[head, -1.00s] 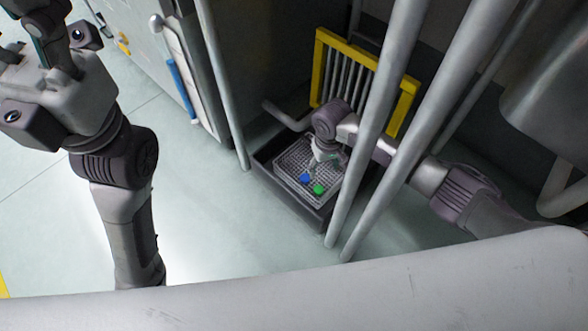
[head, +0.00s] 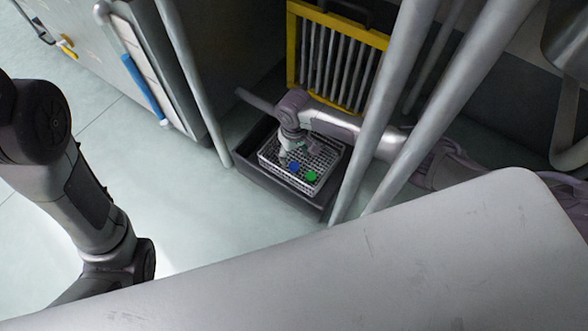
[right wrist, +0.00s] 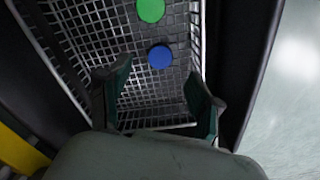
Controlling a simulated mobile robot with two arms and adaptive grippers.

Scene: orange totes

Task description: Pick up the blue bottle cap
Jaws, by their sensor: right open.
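The blue bottle cap (head: 294,166) lies in a grey mesh basket (head: 270,160), and it also shows in the right wrist view (right wrist: 160,56). A green cap (head: 311,176) lies beside it, a little apart, and shows near the top of the right wrist view (right wrist: 150,10). My left gripper is out of the head view; only my left arm shows.
The basket sits in a dark open tray (head: 265,185). A yellow-framed rack (head: 291,45) stands behind it. Upright grey poles (head: 385,110) pass in front of my right arm, and another pole (head: 193,85) stands left. Pale floor is clear at left.

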